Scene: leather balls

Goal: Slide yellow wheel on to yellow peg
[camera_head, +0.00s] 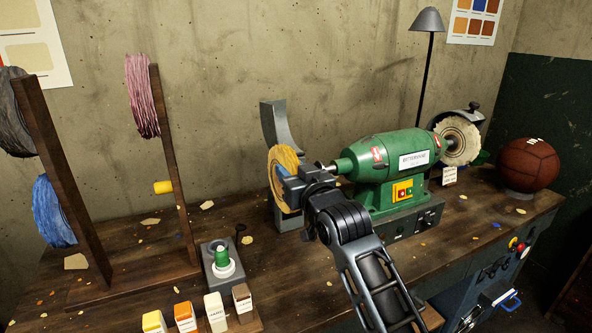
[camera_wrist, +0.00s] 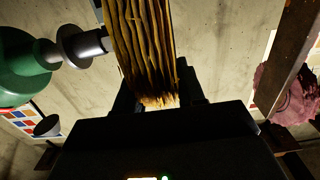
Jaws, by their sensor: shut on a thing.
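The yellow wheel (camera_head: 277,165), a layered cloth disc, is in front of the left end of the green grinder. My gripper (camera_head: 287,180) is shut on its edge. In the wrist view, my gripper (camera_wrist: 157,98) holds the bottom edge of the wheel (camera_wrist: 145,45), seen edge-on. The grinder's grey left shaft (camera_wrist: 85,45) points at the wheel's side, its end very close. I cannot tell whether they touch. The yellow peg (camera_head: 163,187) sticks out to the left from the upright post of a wooden rack, and it is empty.
The rack post (camera_head: 173,165) carries a pink wheel (camera_head: 141,95) above the peg. Another post at left holds grey and blue wheels (camera_head: 52,210). The green grinder (camera_head: 385,160) and a curved grey guard (camera_head: 283,125) stand beside my gripper. A small grey stand with a green-topped post (camera_head: 221,258) is on the bench.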

